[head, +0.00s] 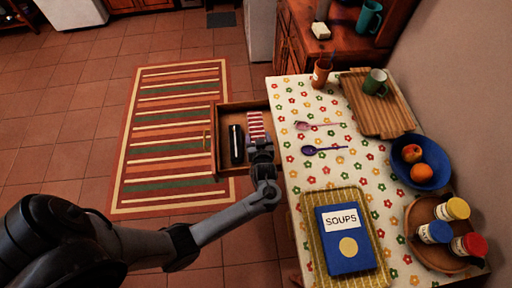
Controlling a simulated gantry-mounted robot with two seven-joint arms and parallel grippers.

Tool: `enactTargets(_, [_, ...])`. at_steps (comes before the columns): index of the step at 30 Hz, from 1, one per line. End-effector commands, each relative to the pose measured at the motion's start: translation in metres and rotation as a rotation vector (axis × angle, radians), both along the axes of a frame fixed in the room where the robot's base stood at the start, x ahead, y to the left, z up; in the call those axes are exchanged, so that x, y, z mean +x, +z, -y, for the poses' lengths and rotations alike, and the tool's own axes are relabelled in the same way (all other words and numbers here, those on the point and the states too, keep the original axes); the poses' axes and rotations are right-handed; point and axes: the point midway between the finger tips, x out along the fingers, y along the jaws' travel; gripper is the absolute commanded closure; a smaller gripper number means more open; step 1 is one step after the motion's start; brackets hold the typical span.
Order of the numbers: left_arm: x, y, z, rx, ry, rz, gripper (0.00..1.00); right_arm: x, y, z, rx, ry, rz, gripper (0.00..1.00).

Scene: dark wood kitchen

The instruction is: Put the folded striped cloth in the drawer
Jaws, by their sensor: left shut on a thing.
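The folded striped cloth (256,125), red and white with a blue part, shows over the right side of the open wooden drawer (226,109). My left gripper (262,146) is at the cloth's near end, shut on it. The gripper hides that end, and I cannot tell whether the cloth touches the drawer's bottom. The drawer juts out to the left from under the table. A dark cylinder (237,146) lies in it, left of the cloth. My right gripper is not in view.
The flowered table (305,88) holds two spoons, a blue book (347,240) on a woven mat, a blue fruit bowl (422,183), a jar tray (415,213) and a wooden board (358,96) with a green mug. A striped rug (165,140) lies on the open floor.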

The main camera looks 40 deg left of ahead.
Motion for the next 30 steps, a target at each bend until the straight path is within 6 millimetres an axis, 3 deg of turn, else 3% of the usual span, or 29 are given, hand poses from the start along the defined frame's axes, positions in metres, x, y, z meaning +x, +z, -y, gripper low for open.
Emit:
enactTargets(16, [0.000,-0.057,0.000,0.000,-0.001,0.000,0.62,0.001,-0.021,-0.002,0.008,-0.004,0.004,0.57])
enactTargets(30, [0.000,-0.063,0.000,-0.001,-0.001,0.001,0.62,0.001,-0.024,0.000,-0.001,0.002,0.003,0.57])
